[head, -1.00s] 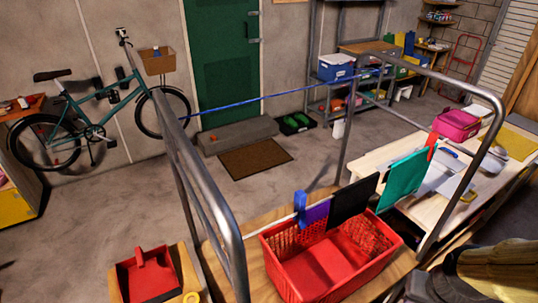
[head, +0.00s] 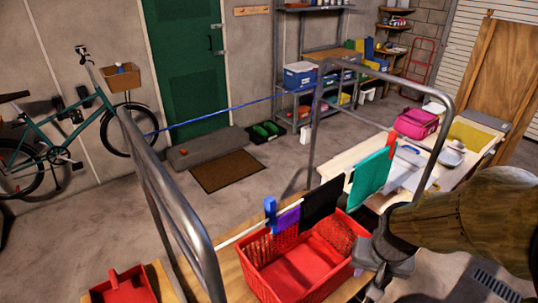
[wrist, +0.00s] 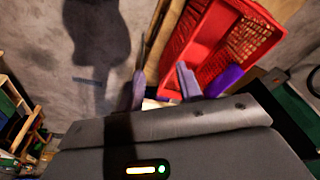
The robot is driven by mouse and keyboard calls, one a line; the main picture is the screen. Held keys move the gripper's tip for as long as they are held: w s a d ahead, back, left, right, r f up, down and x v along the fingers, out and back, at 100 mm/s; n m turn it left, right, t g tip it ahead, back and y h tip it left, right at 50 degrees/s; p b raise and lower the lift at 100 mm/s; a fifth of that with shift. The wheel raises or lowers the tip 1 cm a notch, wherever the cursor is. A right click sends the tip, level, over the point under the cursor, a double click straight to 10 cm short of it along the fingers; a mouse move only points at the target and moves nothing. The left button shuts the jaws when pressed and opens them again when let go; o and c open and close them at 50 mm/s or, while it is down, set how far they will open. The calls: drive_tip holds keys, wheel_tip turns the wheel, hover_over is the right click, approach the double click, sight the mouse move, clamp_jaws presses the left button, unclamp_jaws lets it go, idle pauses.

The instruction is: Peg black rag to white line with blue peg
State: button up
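The black rag (head: 322,203) hangs over the white line (head: 238,236), above the red basket, between a purple cloth (head: 287,219) and a teal cloth (head: 370,173). The blue peg (head: 270,213) stands upright on the line at the purple cloth's left edge. No peg shows on the black rag. My gripper (head: 372,268) is at the basket's right side in the head view, lower than the line. In the wrist view its two fingers (wrist: 162,85) are apart, with no cloth or peg seen between them. The purple cloth (wrist: 222,80) shows there beyond the right finger.
The red basket (head: 250,268) sits on a wooden surface under the line. Metal rails (head: 190,225) rise on both sides. A red peg (head: 390,143) is by the teal cloth. A bench (head: 345,160) with a pink box (head: 416,123) stands right. A blue rope (head: 215,115) runs behind.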

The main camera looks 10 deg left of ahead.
drive_tip(key=w+a+r+m+g+p, duration=0.1)
drive_tip(key=w+a+r+m, duration=0.15)
drive_tip(key=a+r, duration=0.35)
drive_tip(key=w+a+r+m+p, duration=0.1)
drive_tip(key=w+a+r, duration=0.3)
drive_tip(key=a+r, duration=0.15)
drive_tip(key=m+g+p, duration=0.2)
drive_tip(key=m+p, duration=0.1)
approach(270, 198)
drive_tip(key=shift+a+f+h, duration=0.1)
drive_tip(key=shift+f+h, duration=0.1)
drive_tip(key=shift+h, duration=0.1)
drive_tip(key=shift+s+a+r+m, duration=0.15)
drive_tip(key=shift+s+r+m, duration=0.05)
drive_tip(key=shift+r+m, duration=0.15)
drive_tip(key=shift+f, duration=0.1)
wheel_tip(270, 198, down, 7)
drive_tip(key=b, duration=0.7)
drive_tip(key=shift+s+r+b, duration=0.1)
drive_tip(key=shift+r+b, duration=0.1)
drive_tip(key=shift+b, duration=0.1)
drive_tip(key=shift+f+b, duration=1.3)
drive_tip(key=shift+f, duration=0.9)
drive_tip(key=shift+c, duration=0.5)
